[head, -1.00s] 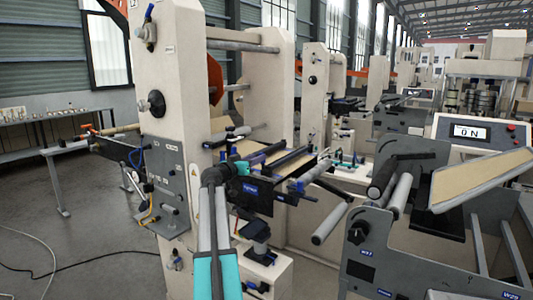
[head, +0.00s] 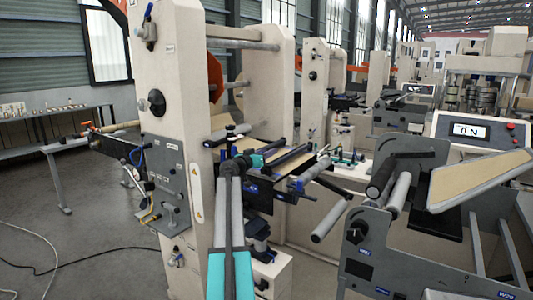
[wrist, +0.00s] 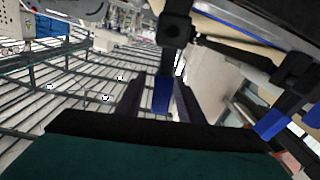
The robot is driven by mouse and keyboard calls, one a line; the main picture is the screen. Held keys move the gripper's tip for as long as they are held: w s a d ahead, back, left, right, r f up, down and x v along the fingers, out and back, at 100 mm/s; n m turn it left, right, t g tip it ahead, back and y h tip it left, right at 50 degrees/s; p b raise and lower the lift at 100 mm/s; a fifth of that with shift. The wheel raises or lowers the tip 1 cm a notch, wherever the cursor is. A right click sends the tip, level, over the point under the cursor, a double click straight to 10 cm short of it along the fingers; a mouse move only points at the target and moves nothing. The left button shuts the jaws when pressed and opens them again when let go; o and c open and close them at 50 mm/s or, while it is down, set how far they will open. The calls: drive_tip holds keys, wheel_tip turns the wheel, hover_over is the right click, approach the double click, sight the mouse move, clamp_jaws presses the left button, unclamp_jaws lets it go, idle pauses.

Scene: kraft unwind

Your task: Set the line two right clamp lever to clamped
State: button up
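A lever with a blue end (wrist: 162,95) hangs from a black pivot block at the middle of the wrist view. My gripper (wrist: 158,88) is open, its two dark fingers on either side of this blue end in the picture. I cannot tell whether they touch it. A second lever with a blue end (wrist: 271,124) shows at the right. In the head view my gripper's teal wrist (head: 257,160) is at the front of the machine, with a blue-ended part (head: 298,185) to its right. Neither lever carries a readable label, and the fingertips are hard to make out there.
The machine's cream upright (head: 175,100) stands just left of my arm. A grey roller (head: 330,221) juts out to the right. A side frame with a black knob (head: 358,230) and a display box (head: 470,130) stand at the right. Open floor lies at the left.

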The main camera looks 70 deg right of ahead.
drive_tip(key=shift+c, duration=0.2)
clamp_jaws()
